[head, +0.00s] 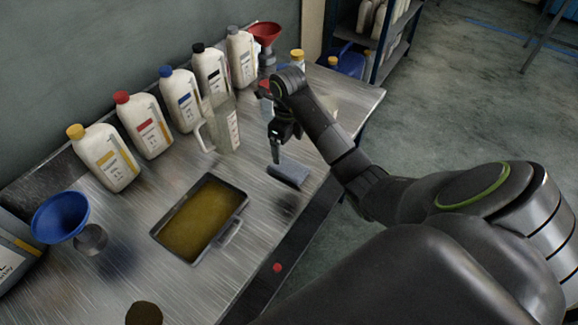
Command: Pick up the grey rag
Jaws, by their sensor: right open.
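The grey rag (289,175) looks like a small folded grey pad and lies on the metal workbench (140,215), near its front edge. My right gripper (276,158) points down just above the far left end of the rag. It is open and holds nothing; a small gap or light contact with the rag cannot be told apart.
An oil-filled tray (205,218) and a clear jug (222,125) stand left of the rag. Several capped bottles (145,125) line the wall. A blue funnel (60,216) is at left, a red funnel (265,34) at the back. A dark round object (144,313) is at the bottom.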

